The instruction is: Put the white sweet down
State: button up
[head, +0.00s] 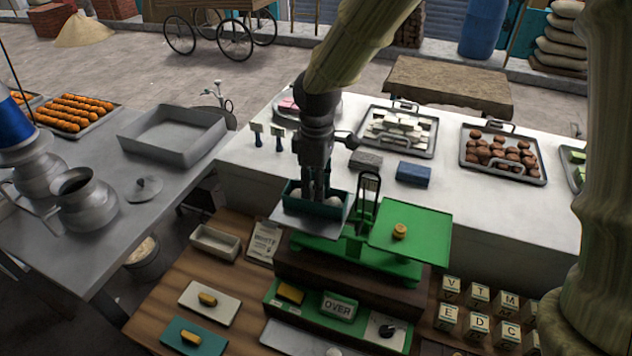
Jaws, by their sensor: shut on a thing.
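My gripper (319,196) points down into a small teal box (308,210) on the left side of a green balance scale (335,248). The fingers are shut inside the box, and what they hold is mostly hidden; it appears to be a white sweet. Pale round shapes, apparently white sweets (333,207), show in the box beside the fingers. I cannot tell whether the held sweet touches the box floor. The right green pan (425,232) carries a small brass weight (400,231).
Behind the scale, a white counter bears a tray of white blocks (397,131), a tray of brown sweets (500,153), a grey block (366,161) and a blue block (413,173). Lettered cubes (477,327) stand right front. An empty metal tray (172,135) is at left.

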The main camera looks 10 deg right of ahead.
jog(key=shift+f, duration=0.15)
jog(key=o, duration=1)
jog(key=shift+r, duration=0.75)
jog(key=shift+w+r+b, duration=0.1)
jog(key=shift+r+b, duration=0.15)
jog(key=shift+b, duration=0.05)
notch_tip(320, 180, up, 11)
jog(key=b, duration=0.4)
jog(key=shift+r, duration=0.1)
dwell(1.4)
